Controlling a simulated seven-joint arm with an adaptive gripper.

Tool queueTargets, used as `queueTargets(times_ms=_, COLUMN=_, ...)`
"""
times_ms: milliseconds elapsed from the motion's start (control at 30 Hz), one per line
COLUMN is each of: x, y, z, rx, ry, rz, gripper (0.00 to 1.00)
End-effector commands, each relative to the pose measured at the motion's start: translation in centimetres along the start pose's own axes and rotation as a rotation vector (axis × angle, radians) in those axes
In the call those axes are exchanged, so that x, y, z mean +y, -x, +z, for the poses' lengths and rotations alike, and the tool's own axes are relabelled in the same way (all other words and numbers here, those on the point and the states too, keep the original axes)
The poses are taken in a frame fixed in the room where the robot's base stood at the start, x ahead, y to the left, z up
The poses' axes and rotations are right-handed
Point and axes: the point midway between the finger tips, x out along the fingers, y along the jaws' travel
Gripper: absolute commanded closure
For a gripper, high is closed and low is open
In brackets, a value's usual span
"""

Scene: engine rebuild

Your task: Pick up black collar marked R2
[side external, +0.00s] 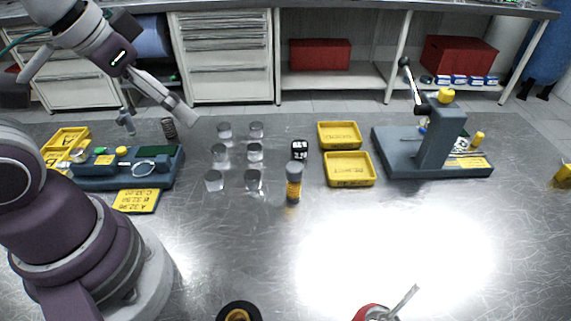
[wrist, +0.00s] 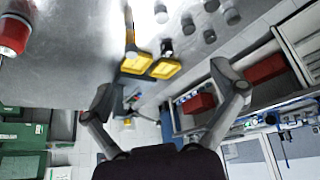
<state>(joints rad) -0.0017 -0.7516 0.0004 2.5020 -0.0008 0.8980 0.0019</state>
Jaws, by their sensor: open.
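A small black block-like part (side external: 300,149) with white marks stands on the metal bench, left of the yellow trays. It may be the collar, but I cannot read R2 on it. In the wrist view it is a small dark shape (wrist: 167,47) beside the trays. A dark ring with a yellow centre (side external: 238,312) is cut off by the bottom edge of the side view. My gripper (side external: 103,105) is at the upper left of the side view, raised above the bench. In the wrist view its fingers are spread wide (wrist: 160,80), with nothing between them.
Several silver pistons (side external: 220,153) stand left of the black part. An orange-and-grey cylinder (side external: 294,184) stands just in front of it. Two yellow trays (side external: 349,169) lie to its right. A grey fixture (side external: 435,150) stands further right, and another (side external: 120,170) at left. The front bench is mostly clear.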

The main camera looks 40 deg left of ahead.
Motion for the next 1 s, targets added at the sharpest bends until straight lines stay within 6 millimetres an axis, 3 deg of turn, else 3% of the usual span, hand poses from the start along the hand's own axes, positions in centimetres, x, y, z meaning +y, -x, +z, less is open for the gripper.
queueTargets(times_ms=167, x=0.2, y=-0.1, z=0.0, rx=-0.006, ry=0.008, rz=0.004, gripper=0.06)
queueTargets(times_ms=267, x=1.9, y=-0.9, z=-0.1, rx=-0.059, ry=0.101, rz=0.025, gripper=0.06)
queueTargets(times_ms=433, x=9.0, y=-3.5, z=1.8, rx=-0.258, ry=0.473, rz=0.01, gripper=0.06)
queueTargets(times_ms=500, x=12.2, y=-4.4, z=3.7, rx=-0.331, ry=0.632, rz=-0.037, gripper=0.06)
queueTargets(times_ms=633, x=16.3, y=-5.3, z=8.0, rx=-0.416, ry=0.872, rz=-0.155, gripper=0.06)
queueTargets(times_ms=700, x=17.5, y=-5.4, z=9.9, rx=-0.435, ry=0.959, rz=-0.209, gripper=0.06)
queueTargets(times_ms=833, x=18.4, y=-5.8, z=11.8, rx=-0.446, ry=1.044, rz=-0.263, gripper=0.06)
queueTargets(times_ms=1000, x=18.3, y=-8.6, z=13.5, rx=-0.447, ry=1.057, rz=-0.274, gripper=0.06)
